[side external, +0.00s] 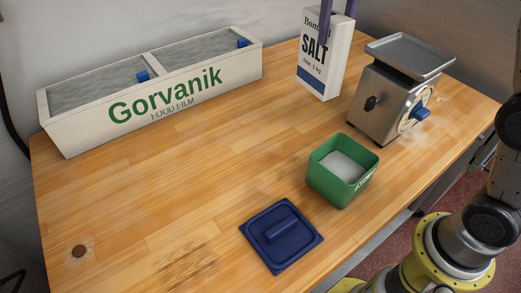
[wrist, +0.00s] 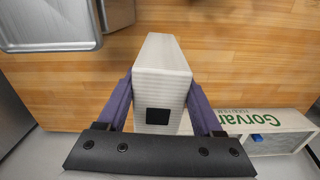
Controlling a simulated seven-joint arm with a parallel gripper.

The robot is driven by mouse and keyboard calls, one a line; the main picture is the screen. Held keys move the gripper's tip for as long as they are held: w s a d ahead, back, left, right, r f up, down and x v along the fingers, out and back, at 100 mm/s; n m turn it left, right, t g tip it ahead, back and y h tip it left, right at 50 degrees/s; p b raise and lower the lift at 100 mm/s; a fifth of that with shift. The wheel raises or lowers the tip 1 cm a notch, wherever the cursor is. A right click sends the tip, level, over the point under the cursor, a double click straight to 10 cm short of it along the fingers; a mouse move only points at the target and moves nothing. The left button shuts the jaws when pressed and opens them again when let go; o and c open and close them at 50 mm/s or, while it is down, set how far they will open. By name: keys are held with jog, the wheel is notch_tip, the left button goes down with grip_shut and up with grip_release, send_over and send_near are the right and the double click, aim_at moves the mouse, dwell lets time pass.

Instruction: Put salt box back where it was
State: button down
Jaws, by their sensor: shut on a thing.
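The salt box (side external: 313,75) is a white carton with a dark blue band near its base, upright at the back of the wooden table between the film dispenser and the scale. My gripper (side external: 338,30) is shut on its upper part, one purple finger on each side. In the wrist view, the salt box (wrist: 162,85) shows its pale top with a dark square, between the fingers of my gripper (wrist: 160,100). I cannot tell whether its base touches the table.
A long "Gorvanik" film dispenser (side external: 150,105) stands back left. A scale (side external: 385,100) stands close to the right of the box. A green tub (side external: 325,185) with white contents and a blue lid (side external: 281,250) lie nearer the front. The table's (side external: 190,185) middle is clear.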

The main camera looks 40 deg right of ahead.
jog(key=shift+s+a+f+m, duration=0.1)
jog(key=shift+s+f+m, duration=0.1)
jog(key=shift+s+m, duration=0.2)
jog(key=s+a+r+n, duration=0.2)
jog(key=s+a+r, duration=0.1)
jog(key=s+a, duration=1.3)
jog(key=w+a+f, duration=0.7)
jog(key=w+f, duration=0.5)
jog(key=w, duration=0.1)
jog(key=shift+a+f, duration=0.4)
jog(key=shift+f, duration=0.15)
jog(key=shift+c, duration=0.2)
grip_release()
